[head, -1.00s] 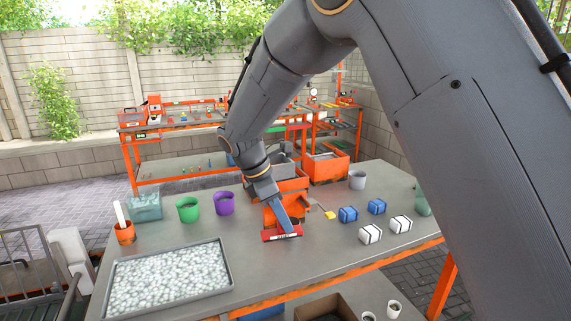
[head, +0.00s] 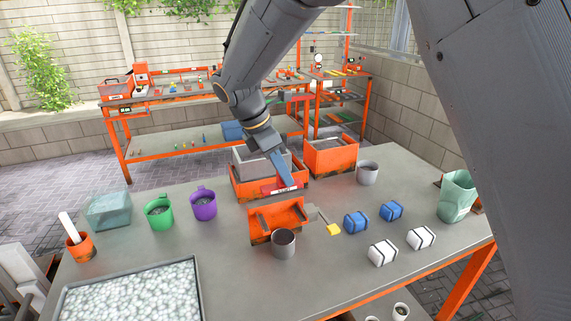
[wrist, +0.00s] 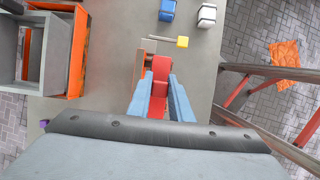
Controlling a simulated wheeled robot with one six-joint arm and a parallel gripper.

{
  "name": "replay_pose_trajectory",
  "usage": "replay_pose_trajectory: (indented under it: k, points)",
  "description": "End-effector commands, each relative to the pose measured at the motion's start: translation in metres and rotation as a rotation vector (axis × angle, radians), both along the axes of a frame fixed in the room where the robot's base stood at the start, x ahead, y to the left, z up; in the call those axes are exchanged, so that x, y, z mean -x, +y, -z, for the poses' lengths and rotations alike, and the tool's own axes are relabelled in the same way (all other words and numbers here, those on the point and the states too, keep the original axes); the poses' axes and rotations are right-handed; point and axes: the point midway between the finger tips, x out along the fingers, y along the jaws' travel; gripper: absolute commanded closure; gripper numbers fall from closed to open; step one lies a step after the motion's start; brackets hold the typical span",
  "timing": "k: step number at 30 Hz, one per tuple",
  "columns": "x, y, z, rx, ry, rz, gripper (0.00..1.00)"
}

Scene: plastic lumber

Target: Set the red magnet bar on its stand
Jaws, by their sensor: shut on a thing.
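The red magnet bar (head: 279,190) has a white label on its side. My gripper (head: 286,182) is shut on it, with blue fingers on both sides. In the wrist view the red bar (wrist: 158,85) shows between the two fingers (wrist: 160,98). In the head view the bar appears in front of an orange bin and beyond a small orange tray; its height above the table is hard to judge. I cannot tell which thing is the bar's stand.
The small orange tray (head: 262,217) and a grey cup (head: 284,244) are nearer. A yellow-ended tool (head: 333,230), blue blocks (head: 356,222) and white blocks (head: 382,253) lie right. Green (head: 159,212) and purple (head: 204,204) cups stand left. An orange rack (head: 130,150) stands behind.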

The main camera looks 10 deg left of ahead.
Motion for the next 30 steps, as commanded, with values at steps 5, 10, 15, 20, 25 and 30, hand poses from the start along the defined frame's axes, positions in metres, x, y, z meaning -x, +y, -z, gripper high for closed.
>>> replay_pose_trajectory:
  k: [5,10,15,20,25,30]
  points:
    - [0.001,0.002,0.005,0.0,-0.001,-0.004,1.0]
    - [0.0,0.001,0.015,-0.001,-0.001,-0.003,1.0]
    - [0.0,0.001,0.027,-0.001,-0.002,-0.001,1.0]
    - [-0.001,0.0,0.038,-0.002,-0.001,0.0,1.0]
    - [-0.001,0.0,0.051,-0.001,-0.001,0.001,1.0]
    - [-0.001,0.0,0.063,0.0,-0.001,0.0,1.0]
